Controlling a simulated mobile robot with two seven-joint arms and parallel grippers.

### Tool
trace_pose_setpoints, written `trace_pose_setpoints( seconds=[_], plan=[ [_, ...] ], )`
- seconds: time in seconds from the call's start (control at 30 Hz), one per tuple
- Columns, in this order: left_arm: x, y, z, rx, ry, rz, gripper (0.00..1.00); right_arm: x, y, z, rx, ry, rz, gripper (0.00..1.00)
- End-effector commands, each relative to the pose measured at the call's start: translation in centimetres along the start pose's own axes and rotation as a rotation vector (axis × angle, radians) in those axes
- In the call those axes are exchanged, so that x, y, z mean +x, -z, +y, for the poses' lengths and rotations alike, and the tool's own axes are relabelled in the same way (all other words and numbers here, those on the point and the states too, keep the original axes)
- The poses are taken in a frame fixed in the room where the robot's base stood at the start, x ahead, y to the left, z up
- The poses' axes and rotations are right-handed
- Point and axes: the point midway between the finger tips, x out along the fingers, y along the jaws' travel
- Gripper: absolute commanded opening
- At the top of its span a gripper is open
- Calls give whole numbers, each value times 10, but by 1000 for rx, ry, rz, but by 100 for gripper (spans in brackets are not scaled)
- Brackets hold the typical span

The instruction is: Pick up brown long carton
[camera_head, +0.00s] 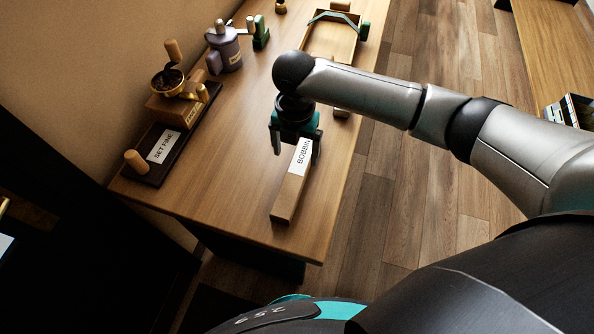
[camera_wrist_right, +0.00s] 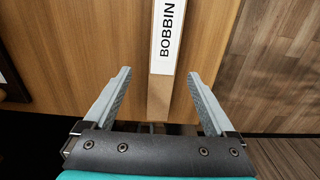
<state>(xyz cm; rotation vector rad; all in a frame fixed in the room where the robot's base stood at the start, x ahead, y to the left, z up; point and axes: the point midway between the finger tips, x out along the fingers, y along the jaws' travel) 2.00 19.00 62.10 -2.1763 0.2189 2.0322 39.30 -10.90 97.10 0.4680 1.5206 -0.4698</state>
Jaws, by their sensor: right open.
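The brown long carton (camera_head: 290,193) lies on the wooden table near its front right edge, with a white label reading "BOBBIN" on top. In the right wrist view the carton (camera_wrist_right: 159,98) runs between the two fingers, with clear room on both sides. My right gripper (camera_head: 295,150) is over the carton from above, pointing down, open and empty. It also shows in the right wrist view (camera_wrist_right: 158,88). The gripper hides part of the carton in the head view. My left gripper is not in view.
The wooden table (camera_head: 225,190) has free room left of the carton. A dark board labelled "SET FINE" (camera_head: 150,160), a grinder-like device (camera_head: 165,108) and a purple-grey pot (camera_head: 226,48) stand along the wall. A wooden tray (camera_head: 330,45) is farther back.

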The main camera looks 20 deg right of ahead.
Motion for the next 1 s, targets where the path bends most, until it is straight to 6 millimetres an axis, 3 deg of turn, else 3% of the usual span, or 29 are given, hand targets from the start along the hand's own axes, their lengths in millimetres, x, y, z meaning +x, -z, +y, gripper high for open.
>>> trace_pose_setpoints(
  seconds=[0.1, 0.37, 0.6, 0.93, 1.0],
  plan=[
    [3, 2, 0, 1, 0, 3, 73, 19, 0, 0, 1, 1, 1, 90],
    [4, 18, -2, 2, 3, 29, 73, 37, 2, -2, 0, 0, 1, 90],
    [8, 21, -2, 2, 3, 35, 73, 72, 5, -6, 1, 1, 0, 90],
    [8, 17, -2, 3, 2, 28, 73, 78, 4, -6, -1, -1, -1, 90],
    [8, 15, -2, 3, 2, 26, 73, 78, 4, -6, 0, -1, -1, 82]
  ],
)
